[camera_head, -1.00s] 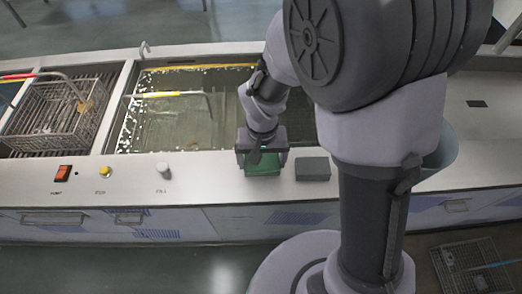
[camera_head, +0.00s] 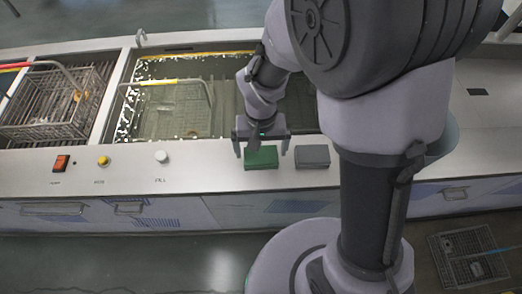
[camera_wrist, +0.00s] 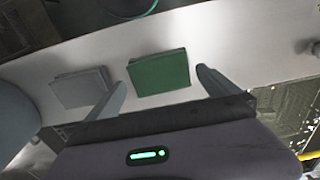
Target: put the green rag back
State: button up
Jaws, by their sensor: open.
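The green rag (camera_head: 261,158) is a flat folded block. It lies on the white counter edge in front of the tank, just left of a grey block of like size. My gripper (camera_head: 262,150) is open above the rag, with a finger to either side of it in the head view. In the wrist view the green rag (camera_wrist: 158,72) shows between and beyond the two fingertips, and my gripper (camera_wrist: 162,80) holds nothing. The rag appears free of the fingers.
The grey block (camera_head: 312,156) lies right of the rag. Behind is the water-filled tank (camera_head: 150,150) with a basket (camera_head: 178,108) in it. Another wire basket (camera_head: 62,100) stands at left. A crate (camera_head: 470,255) is on the floor at right.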

notch_tip(320, 180, up, 10)
jog(key=p, duration=0.3)
notch_tip(320, 180, up, 8)
jog(key=m+t+y, duration=0.1)
jog(key=m+t, duration=0.1)
send_over(262, 155)
jog(key=s+d, duration=0.2)
jog(key=d, duration=0.1)
jog(key=s+d+r+m+t+y, duration=0.1)
jog(key=s+d+r+m+t, duration=0.1)
jog(key=s+r, duration=0.5)
jog(key=shift+s+d+r+t, duration=0.4)
jog(key=shift+s+d+t, duration=0.45)
jog(key=shift+s, duration=0.25)
jog(key=shift+a, duration=0.1)
notch_tip(262, 155, down, 4)
jog(key=b, duration=0.4)
